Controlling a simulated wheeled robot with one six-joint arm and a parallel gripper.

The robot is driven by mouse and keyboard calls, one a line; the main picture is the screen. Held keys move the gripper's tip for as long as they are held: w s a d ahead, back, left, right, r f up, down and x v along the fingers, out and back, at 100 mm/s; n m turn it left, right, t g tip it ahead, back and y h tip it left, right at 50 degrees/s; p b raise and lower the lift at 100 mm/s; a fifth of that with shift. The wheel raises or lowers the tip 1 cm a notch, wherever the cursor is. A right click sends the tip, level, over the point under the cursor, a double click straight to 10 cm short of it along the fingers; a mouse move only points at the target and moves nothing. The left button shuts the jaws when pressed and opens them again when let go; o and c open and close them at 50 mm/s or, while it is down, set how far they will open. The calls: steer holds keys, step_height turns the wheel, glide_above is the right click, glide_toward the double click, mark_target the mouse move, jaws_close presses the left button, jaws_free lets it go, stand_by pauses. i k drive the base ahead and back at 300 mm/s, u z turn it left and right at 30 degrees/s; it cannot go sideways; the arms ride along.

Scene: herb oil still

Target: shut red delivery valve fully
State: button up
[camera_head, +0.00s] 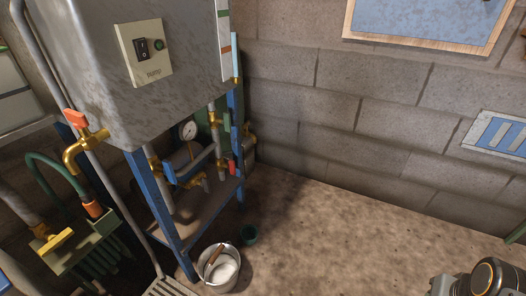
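A small red handle (233,168), which looks like the red delivery valve, sits among the pipes inside the blue frame under the grey tank. It stands roughly upright beside a vertical pipe at the frame's right side. It is small and partly crowded by the pipework, so I cannot tell how far open the valve is. Another orange-red handle (75,118) tops the brass tap at the tank's left. My gripper does not show; only a part of my arm is at the lower right corner, far from the pipes.
The grey tank (190,70) carries a pump switch panel (145,53). The blue frame (150,200) has legs in front of the pipes. The floor (340,235) to the right is clear.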

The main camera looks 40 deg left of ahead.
mark_target(231, 166)
steer(key=u, duration=0.25)
steer(key=i, duration=0.95)
steer(key=u, duration=1.5)
steer(key=i, duration=0.75)
steer(key=u, duration=0.8)
